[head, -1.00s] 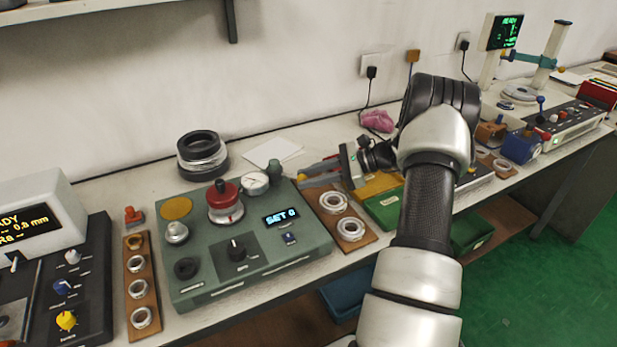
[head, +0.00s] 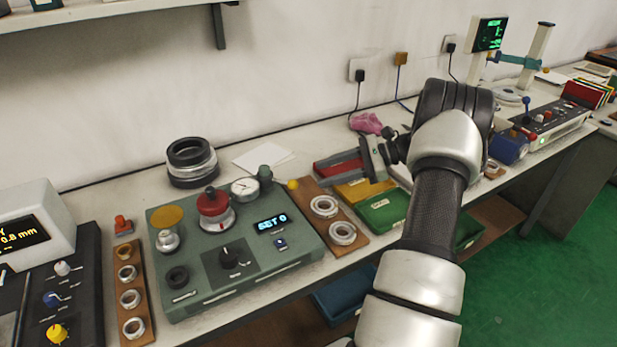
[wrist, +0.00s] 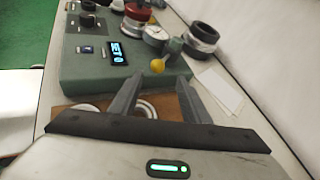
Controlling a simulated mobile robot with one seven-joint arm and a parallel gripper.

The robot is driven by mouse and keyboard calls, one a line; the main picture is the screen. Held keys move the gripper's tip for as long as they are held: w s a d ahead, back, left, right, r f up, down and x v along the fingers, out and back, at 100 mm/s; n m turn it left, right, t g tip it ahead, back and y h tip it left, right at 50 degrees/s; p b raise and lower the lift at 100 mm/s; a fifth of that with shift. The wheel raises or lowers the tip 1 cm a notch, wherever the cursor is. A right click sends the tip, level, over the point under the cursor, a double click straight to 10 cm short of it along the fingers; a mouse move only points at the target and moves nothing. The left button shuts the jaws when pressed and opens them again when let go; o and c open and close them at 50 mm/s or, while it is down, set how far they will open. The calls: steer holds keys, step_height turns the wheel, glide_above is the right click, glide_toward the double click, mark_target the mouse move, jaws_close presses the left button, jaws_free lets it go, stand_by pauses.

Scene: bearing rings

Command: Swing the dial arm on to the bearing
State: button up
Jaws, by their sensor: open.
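The green gauge unit (head: 205,262) stands on the bench, its display (head: 271,225) reading SET 0. The dial (head: 244,189) sits at its back, by a green post (head: 265,174) with a yellow ball knob (head: 293,184) sticking out to the right. The bearing spot carries a red-capped piece (head: 213,203) on a silver ring, left of the dial. In the wrist view the yellow knob (wrist: 157,66) lies ahead of and between my fingers, apart from them. My gripper (head: 338,165) is open and empty, right of the knob, over the board with rings.
A wooden board with rings (head: 333,215) lies right of the unit, beside yellow, red and green bins (head: 385,210). Stacked black and silver rings (head: 191,162) and white paper (head: 262,156) lie behind. Another ring board (head: 130,295) lies left.

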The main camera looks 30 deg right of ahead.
steer(key=v, duration=0.9)
steer(key=shift+a, duration=0.1)
stand_by(2.2)
